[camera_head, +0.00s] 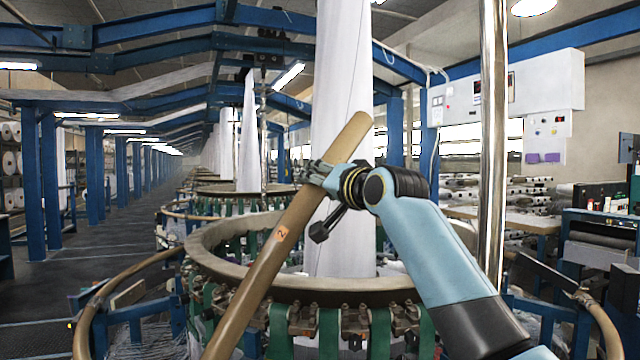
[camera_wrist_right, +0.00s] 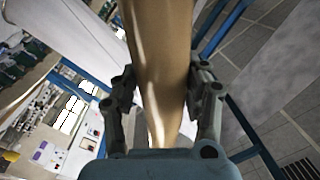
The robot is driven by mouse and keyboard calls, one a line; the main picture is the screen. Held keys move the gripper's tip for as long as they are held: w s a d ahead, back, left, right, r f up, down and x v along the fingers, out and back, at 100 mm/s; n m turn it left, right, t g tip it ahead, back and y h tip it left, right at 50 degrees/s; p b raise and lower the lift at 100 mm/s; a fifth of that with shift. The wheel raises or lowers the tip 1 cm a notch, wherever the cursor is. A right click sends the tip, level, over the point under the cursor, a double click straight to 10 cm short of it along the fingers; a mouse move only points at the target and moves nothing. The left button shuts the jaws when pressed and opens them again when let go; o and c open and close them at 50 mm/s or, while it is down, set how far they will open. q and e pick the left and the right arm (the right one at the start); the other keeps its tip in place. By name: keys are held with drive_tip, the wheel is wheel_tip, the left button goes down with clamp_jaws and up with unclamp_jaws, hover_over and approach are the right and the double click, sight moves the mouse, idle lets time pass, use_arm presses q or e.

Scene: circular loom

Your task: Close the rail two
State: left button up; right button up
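Rail two (camera_head: 265,270) is a brown tube with an orange label bearing a "2". It is tilted steeply, running from the bottom edge up to a free end in front of the white fabric column. My right gripper (camera_head: 328,178) is around its upper part and appears shut on it. In the right wrist view the rail (camera_wrist_right: 160,60) passes between the two fingers of the gripper (camera_wrist_right: 162,100), one on each side. The rail's lower end is out of frame. The circular loom's ring (camera_head: 215,262) stands behind the rail. My left gripper is not in view.
A curved brown rail (camera_head: 115,285) is at the left of the loom and another (camera_head: 603,322) at the right. A white fabric column (camera_head: 340,80) rises from the loom. A shiny vertical pole (camera_head: 493,140) stands right. An aisle (camera_head: 100,235) is clear at left.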

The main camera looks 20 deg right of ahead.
clamp_jaws()
drive_tip(key=s+d+f+m+t+b, duration=0.2)
drive_tip(key=s+d+f+m+b, duration=0.1)
drive_tip(key=s+d+f, duration=0.6)
drive_tip(key=s+d+f+m+t+h+b, duration=0.1)
drive_tip(key=s+d+f+m+t+b, duration=0.2)
drive_tip(key=f, duration=1.3)
drive_tip(key=shift+s+d+b, duration=1.4)
drive_tip(key=shift+s+d, duration=1.5)
drive_tip(key=shift+d, duration=1.25)
drive_tip(key=shift+h, duration=0.4)
drive_tip(key=o, duration=0.6)
unclamp_jaws()
drive_tip(key=shift+c, duration=0.2)
drive_tip(key=v, duration=1.2)
drive_tip(key=shift+f, duration=0.2)
